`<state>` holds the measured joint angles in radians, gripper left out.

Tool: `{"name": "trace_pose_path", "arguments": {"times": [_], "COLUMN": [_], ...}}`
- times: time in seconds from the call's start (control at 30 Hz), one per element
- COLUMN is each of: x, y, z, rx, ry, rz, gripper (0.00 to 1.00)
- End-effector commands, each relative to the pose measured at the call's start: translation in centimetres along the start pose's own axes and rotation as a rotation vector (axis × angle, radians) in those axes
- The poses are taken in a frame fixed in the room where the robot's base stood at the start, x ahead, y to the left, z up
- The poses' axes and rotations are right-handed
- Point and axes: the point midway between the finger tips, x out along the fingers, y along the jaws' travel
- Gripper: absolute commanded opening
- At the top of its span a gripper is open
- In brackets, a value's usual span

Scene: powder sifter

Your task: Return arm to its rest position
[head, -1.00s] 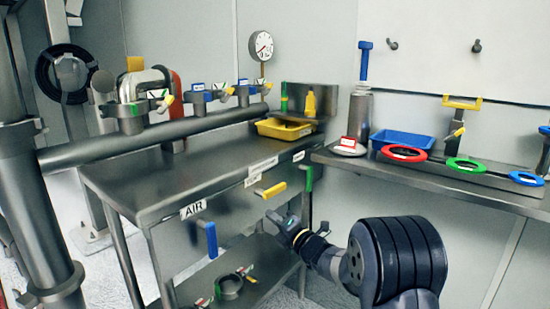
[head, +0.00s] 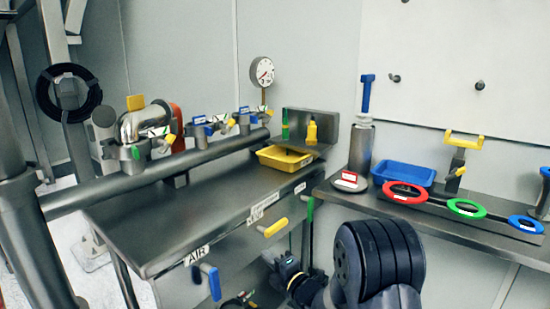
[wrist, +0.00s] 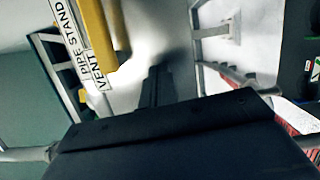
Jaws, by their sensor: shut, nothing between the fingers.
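My arm shows at the bottom of the head view, with a large dark ribbed joint in front. Its thin outer end, with a yellow band, points left beside the front of the steel bench (head: 160,232), below the bench top. My gripper (wrist: 155,85) shows in the wrist view as a dark body with its narrow fingers together and nothing between them. Its tips are over a pale, blurred floor area. In the head view the fingers are too small and dark to make out.
A yellow handle (head: 272,228) and a blue handle (head: 211,282) stick out from the bench front near my arm. A yellow tray (head: 285,158) sits on the bench. A side shelf (head: 460,235) holds a blue tray (head: 403,174) and coloured rings. Yellow part (wrist: 112,35) and labels are close in the wrist view.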

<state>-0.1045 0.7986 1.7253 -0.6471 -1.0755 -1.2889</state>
Motion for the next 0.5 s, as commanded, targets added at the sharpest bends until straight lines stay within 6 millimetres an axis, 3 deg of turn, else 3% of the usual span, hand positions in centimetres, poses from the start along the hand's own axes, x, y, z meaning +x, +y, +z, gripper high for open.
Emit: {"name": "trace_pose_path", "arguments": {"times": [0.5], "x": [-1.3], "y": [0.3], "z": [-1.1], "rx": [0.076], "ry": [0.0], "rz": [-0.02], "gripper": [0.0]}}
